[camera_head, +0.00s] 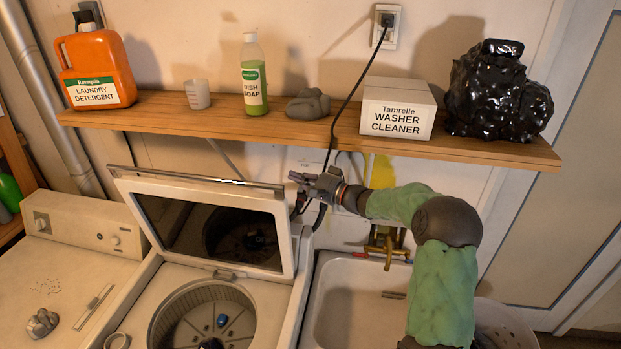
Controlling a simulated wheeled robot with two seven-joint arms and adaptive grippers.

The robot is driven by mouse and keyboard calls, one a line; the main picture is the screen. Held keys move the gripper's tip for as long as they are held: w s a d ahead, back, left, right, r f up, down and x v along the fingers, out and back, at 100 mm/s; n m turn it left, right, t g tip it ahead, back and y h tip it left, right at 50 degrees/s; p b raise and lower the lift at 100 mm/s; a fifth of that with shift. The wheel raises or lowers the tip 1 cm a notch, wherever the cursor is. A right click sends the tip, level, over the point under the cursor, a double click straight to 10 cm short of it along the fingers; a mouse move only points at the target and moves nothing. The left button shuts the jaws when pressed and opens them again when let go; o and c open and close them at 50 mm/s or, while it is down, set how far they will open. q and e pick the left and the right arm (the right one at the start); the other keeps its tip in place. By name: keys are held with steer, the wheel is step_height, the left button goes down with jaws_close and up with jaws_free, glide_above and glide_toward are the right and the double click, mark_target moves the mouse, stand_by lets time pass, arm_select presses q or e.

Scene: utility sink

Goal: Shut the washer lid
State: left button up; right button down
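The washer lid (208,226) stands raised at the back of the washer, tilted back, with a dark window in a pale frame. The washer (282,296) is open below it, and its round drum (188,312) shows with a small blue thing inside. My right gripper (297,190) is at the lid's upper right corner, pointing left. Its fingers are small and dark here, and I cannot tell whether they touch the lid or how far apart they are. My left gripper is not in view.
A wooden shelf (300,131) above the lid holds a detergent jug (96,66), a soap bottle (253,75), a washer cleaner box (398,107) and a black bag (497,92). A white sink (350,305) with a brass faucet (386,243) is right of the washer. A black cord (350,95) hangs near my gripper.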

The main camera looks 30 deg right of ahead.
steer(key=s+a, duration=0.1)
steer(key=s+a+p, duration=0.1)
steer(key=a, duration=0.1)
steer(key=shift+s+f, duration=0.15)
steer(key=shift+f, duration=0.05)
stand_by(0.4)
